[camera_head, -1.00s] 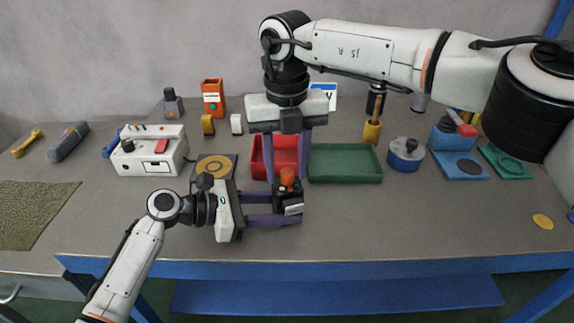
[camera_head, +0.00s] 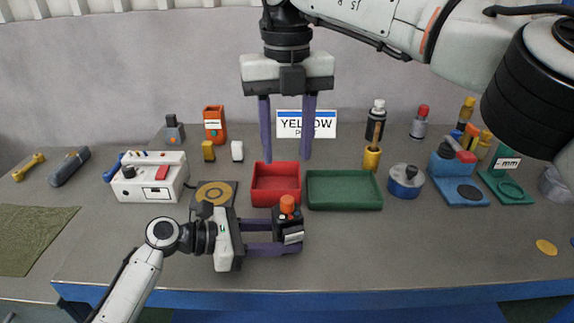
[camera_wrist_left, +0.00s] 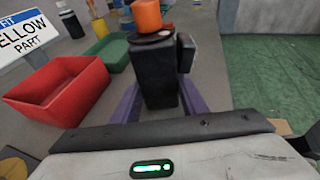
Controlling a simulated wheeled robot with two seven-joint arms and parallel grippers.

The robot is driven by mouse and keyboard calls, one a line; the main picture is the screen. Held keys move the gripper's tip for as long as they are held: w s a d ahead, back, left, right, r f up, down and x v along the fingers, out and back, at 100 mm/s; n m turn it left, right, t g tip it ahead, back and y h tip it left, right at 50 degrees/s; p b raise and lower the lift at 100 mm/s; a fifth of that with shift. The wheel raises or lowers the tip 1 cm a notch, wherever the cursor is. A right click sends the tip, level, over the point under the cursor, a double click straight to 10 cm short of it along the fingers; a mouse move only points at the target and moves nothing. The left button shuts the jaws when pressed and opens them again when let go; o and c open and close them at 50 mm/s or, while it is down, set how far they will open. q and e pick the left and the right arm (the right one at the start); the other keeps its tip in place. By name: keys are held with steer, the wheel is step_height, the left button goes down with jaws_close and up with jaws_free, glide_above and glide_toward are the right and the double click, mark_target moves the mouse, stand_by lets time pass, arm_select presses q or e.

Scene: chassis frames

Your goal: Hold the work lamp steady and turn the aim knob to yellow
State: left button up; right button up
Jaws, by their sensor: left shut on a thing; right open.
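The work lamp appears to be the small black block (camera_head: 283,222) with an orange knob (camera_head: 287,204) on top and a pale label on its front. It stands upright near the table's front edge. My left gripper (camera_head: 286,237) is shut on it, a purple finger on each side; the left wrist view shows the block (camera_wrist_left: 158,78) between the fingers and the knob (camera_wrist_left: 147,15) above. My right gripper (camera_head: 286,159) is open and empty, above and apart from the knob. Where the knob points cannot be made out.
A sign reading YELLOW (camera_head: 318,124) stands at the back. Behind the lamp are a red bin (camera_head: 276,199) and a green tray (camera_head: 344,203). A white box (camera_head: 135,190) is at left, a blue pot (camera_head: 405,190) at right. The front right table is mostly clear.

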steer(key=shift+r, duration=0.5)
arm_select(q)
steer(key=o, duration=0.9)
